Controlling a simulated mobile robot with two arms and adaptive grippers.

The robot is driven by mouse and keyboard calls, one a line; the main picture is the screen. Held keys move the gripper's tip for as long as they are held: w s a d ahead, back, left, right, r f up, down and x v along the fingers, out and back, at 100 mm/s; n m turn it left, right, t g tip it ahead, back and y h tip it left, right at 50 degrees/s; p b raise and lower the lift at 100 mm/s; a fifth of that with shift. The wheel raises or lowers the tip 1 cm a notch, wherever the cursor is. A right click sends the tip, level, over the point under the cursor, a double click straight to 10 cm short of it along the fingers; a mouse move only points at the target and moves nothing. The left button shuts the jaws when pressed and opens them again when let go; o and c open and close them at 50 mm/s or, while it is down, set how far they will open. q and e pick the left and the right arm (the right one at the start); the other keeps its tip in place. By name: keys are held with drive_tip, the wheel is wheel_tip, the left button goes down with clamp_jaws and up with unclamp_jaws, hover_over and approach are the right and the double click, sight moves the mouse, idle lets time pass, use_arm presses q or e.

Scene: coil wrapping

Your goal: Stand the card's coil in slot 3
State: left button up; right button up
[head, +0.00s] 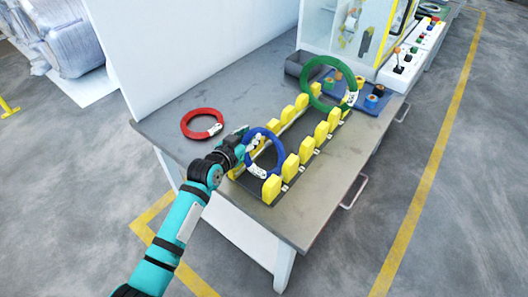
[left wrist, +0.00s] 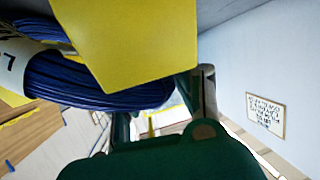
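A blue coil (head: 279,151) stands upright in the rack (head: 312,165), near its front end; I cannot tell the slot number. A green coil (head: 304,83) stands upright at the rack's far end. A red coil (head: 184,124) lies flat on the table, left of the rack. My left gripper (head: 243,139) is at the blue coil's left side. In the left wrist view its fingers (left wrist: 165,112) are apart, with the blue coil (left wrist: 90,82) close in front and a yellow post (left wrist: 130,40) covering part of it. My right gripper is out of view.
Two rows of yellow posts (head: 306,150) line the rack. A wall notice (left wrist: 265,115) is unreadable. The table (head: 225,96) is bare between the red coil and the bin.

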use_arm(q)
clamp_jaws()
drive_tip(key=shift+a, duration=0.1)
drive_tip(key=shift+r, duration=0.1)
